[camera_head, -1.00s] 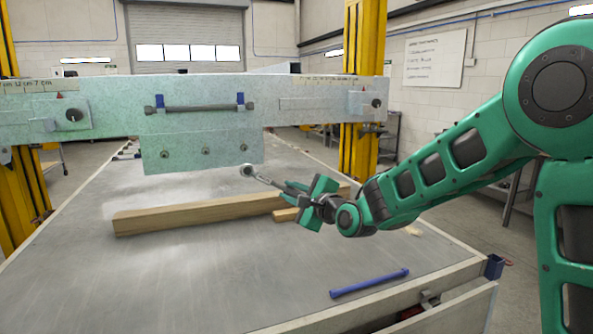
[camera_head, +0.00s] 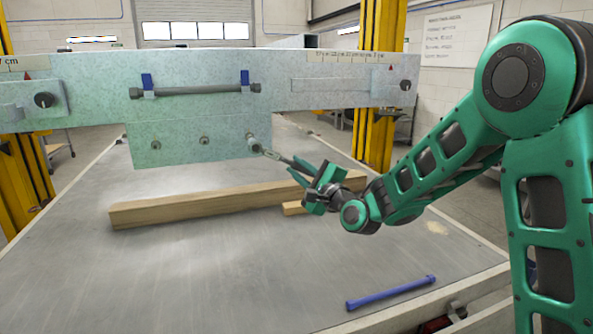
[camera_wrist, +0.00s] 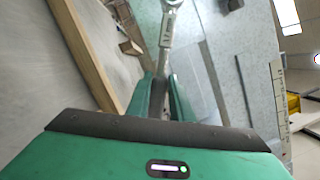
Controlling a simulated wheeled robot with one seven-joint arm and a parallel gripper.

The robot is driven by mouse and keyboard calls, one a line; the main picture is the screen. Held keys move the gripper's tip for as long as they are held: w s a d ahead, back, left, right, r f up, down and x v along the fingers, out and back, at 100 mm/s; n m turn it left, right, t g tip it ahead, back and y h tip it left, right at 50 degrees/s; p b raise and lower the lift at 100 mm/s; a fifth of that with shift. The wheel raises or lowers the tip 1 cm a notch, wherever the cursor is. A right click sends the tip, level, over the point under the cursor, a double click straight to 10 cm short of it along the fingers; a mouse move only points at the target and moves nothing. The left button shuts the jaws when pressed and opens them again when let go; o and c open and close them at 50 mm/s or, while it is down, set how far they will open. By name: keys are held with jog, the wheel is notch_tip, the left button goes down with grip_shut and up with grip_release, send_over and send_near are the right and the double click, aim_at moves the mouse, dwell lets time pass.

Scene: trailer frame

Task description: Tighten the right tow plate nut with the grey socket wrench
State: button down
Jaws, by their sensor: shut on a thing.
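My gripper (camera_head: 318,186) is shut on the handle of the grey socket wrench (camera_head: 278,155). The wrench points up and left from the fingers, with its head at the lower right of the tow plate (camera_head: 180,152). The head overlaps the right nut (camera_head: 251,138) in the head view and largely hides it; I cannot tell whether the socket is seated on it. The middle nut (camera_head: 204,141) and left nut (camera_head: 155,145) are uncovered. In the wrist view, the wrench (camera_wrist: 166,35) runs up from between my fingers (camera_wrist: 160,98), its head cut by the top edge.
A grey bar (camera_head: 195,91) rests in blue clips on the galvanised beam (camera_head: 290,65) above the plate. A long timber (camera_head: 200,207) and a short timber piece (camera_head: 293,209) lie on the table (camera_head: 230,270) below. A blue bar (camera_head: 390,292) lies near the front edge.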

jog(key=shift+d, duration=0.3)
jog(key=shift+d+f+x, duration=0.1)
jog(key=shift+d+x, duration=0.05)
jog(key=shift+x, duration=0.75)
jog(key=shift+d+f+x, duration=0.1)
jog(key=shift+x, duration=0.8)
jog(key=shift+w, duration=0.2)
jog(key=shift+r, duration=0.15)
jog(key=shift+w+a, duration=0.15)
jog(key=shift+w, duration=0.35)
jog(key=shift+w+a, duration=0.15)
jog(key=shift+w, duration=0.4)
dwell(1.1)
